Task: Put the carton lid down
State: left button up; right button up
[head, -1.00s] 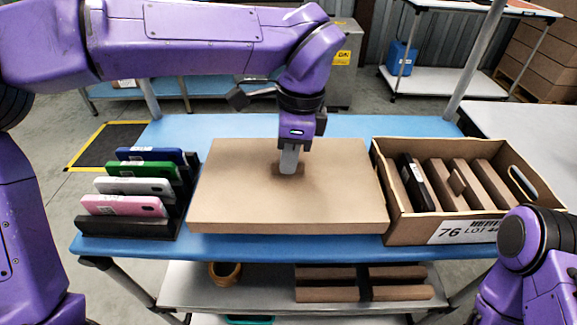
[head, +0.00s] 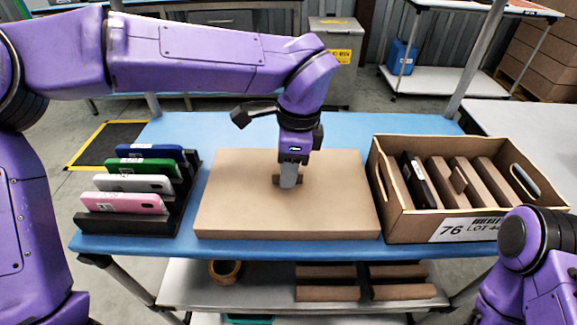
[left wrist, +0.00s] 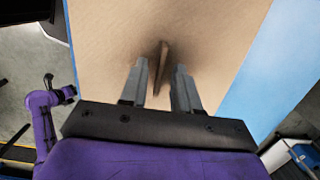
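The carton lid (head: 335,215), a flat brown board with a raised edge, lies level on the blue table (head: 225,130), between the phone rack and the open carton. A small upright brown tab (head: 276,180) stands in the middle of it. My left gripper (head: 288,184) points down at the tab. In the left wrist view the lid (left wrist: 105,45) fills the middle, and the tab (left wrist: 162,62) stands between my two fingers (left wrist: 160,84) with a gap on each side, so the gripper is open around it. My right gripper is out of view.
The open carton (head: 408,225), holding several brown dividers and a black item (head: 420,180), stands close right of the lid. A black rack (head: 125,222) with several coloured phones stands at left. Blue table is clear behind the lid.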

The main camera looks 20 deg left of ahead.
pick_arm(q)
jog(key=shift+r, duration=0.35)
notch_tip(320, 180, up, 11)
jog(key=d+p, duration=0.1)
jog(key=p, duration=0.1)
jog(key=shift+w+d+r, duration=0.2)
